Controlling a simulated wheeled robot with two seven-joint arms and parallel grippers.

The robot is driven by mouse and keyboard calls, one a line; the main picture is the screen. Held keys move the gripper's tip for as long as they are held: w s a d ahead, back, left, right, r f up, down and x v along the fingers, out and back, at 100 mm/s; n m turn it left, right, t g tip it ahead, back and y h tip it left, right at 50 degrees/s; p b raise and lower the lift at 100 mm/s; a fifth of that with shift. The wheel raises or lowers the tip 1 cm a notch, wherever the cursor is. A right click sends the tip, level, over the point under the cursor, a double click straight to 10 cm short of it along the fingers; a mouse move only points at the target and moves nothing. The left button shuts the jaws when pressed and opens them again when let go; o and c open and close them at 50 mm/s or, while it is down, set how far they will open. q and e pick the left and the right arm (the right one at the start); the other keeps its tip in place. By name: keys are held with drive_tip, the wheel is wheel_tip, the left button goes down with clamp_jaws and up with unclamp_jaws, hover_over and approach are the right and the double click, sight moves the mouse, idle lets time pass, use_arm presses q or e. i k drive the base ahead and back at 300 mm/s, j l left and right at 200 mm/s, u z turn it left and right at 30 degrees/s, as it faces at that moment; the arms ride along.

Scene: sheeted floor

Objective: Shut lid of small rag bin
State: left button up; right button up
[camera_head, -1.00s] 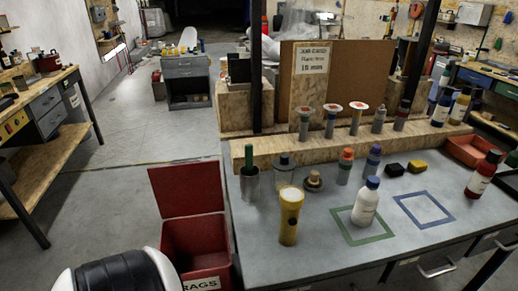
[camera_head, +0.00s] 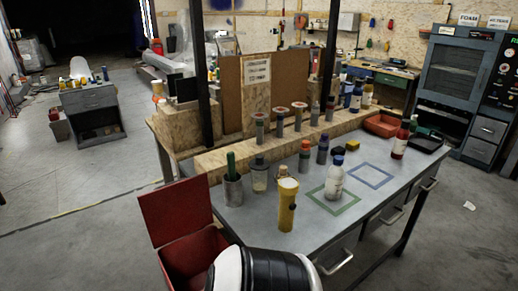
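The small red rag bin (camera_head: 190,262) stands on the floor against the left end of the grey workbench. Its red lid (camera_head: 176,210) is open and stands up, tilted back, at the bin's far side. A black and white rounded part of my own arm (camera_head: 262,270) shows at the bottom centre and covers the bin's lower right side and its label. Neither of my grippers shows in the view.
Open floor (camera_head: 60,250) lies left of the bin.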

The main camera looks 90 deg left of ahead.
sight(176, 209)
drive_tip(key=k+j+z, duration=0.15)
drive_tip(key=k+z, duration=0.15)
drive_tip(key=k, duration=0.15)
drive_tip(key=k+z, duration=0.35)
drive_tip(key=k, duration=0.15)
drive_tip(key=k+j+u, duration=0.35)
drive_tip(key=j, duration=0.2)
drive_tip(key=k+j+u, duration=0.35)
drive_tip(key=j, duration=0.3)
drive_tip(key=k+j+u, duration=0.15)
drive_tip(key=j, duration=0.2)
drive_tip(key=k+j+u, duration=0.15)
drive_tip(key=j, duration=0.2)
drive_tip(key=k+j+u, duration=0.2)
drive_tip(key=j, duration=0.2)
drive_tip(key=i, duration=0.05)
